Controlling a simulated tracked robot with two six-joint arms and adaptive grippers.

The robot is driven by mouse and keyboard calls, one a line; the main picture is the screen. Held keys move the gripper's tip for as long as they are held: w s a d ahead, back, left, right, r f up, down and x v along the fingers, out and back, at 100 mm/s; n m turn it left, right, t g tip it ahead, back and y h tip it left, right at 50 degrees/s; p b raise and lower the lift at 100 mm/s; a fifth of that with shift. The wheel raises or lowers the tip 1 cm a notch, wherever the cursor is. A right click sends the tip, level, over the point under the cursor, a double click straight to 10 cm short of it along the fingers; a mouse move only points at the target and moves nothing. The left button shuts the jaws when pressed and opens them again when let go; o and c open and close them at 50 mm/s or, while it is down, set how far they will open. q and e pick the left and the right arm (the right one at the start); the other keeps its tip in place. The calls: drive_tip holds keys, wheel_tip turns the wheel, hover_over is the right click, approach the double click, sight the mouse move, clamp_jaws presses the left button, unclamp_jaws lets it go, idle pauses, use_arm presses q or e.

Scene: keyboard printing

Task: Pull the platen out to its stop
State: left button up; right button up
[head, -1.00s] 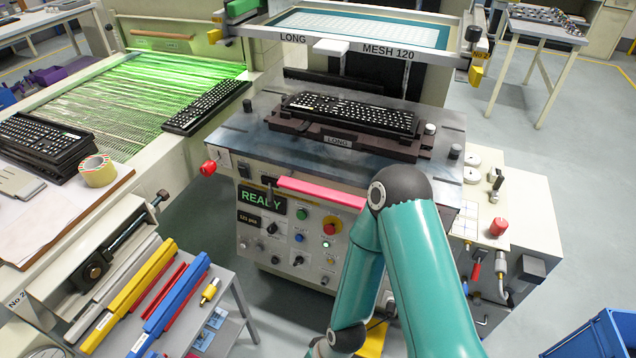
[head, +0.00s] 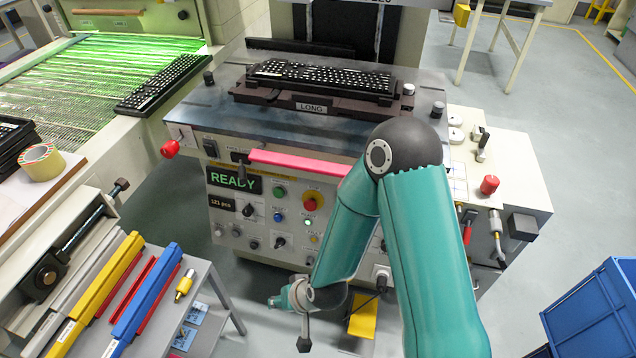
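The platen (head: 215,117) is a dark grey slab on top of the printing machine, with a pink-red bar (head: 300,163) along its front edge. On it sits a brown nest labelled LONG (head: 290,101) holding a black keyboard (head: 320,76). My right arm comes in from the bottom right, its elbow in front of the platen's front right part and hiding the bar's right end. Its wrist hangs low before the machine, well below the bar and apart from it. A small dark part (head: 303,344) hangs under the wrist; its finger opening cannot be made out. My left gripper is out of view.
The control panel (head: 234,180) reads READY, below the bar. A red knob (head: 170,149) juts out at the machine's left corner. A side table (head: 217,325) with coloured squeegees stands front left, a blue crate (head: 590,300) at right. A dryer belt (head: 90,85) runs at left.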

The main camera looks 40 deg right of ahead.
drive_tip(key=w+d+m+t+h+b, duration=0.2)
drive_tip(key=w+d+m+t+b, duration=0.15)
drive_tip(key=w+b, duration=0.35)
use_arm(q)
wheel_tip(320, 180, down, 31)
drive_tip(key=b, duration=2.1)
use_arm(e)
drive_tip(key=m+t+h, duration=0.9)
drive_tip(key=m, duration=0.5)
approach(319, 173)
drive_tip(key=shift+h, duration=0.4)
drive_tip(key=p+x, duration=1.1)
drive_tip(key=p, duration=0.4)
drive_tip(key=shift+w+f, duration=0.15)
drive_tip(key=shift+w, duration=0.1)
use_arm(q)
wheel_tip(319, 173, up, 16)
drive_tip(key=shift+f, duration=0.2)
use_arm(e)
drive_tip(key=shift+w+d, duration=0.15)
drive_tip(key=shift+w, duration=0.2)
clamp_jaws()
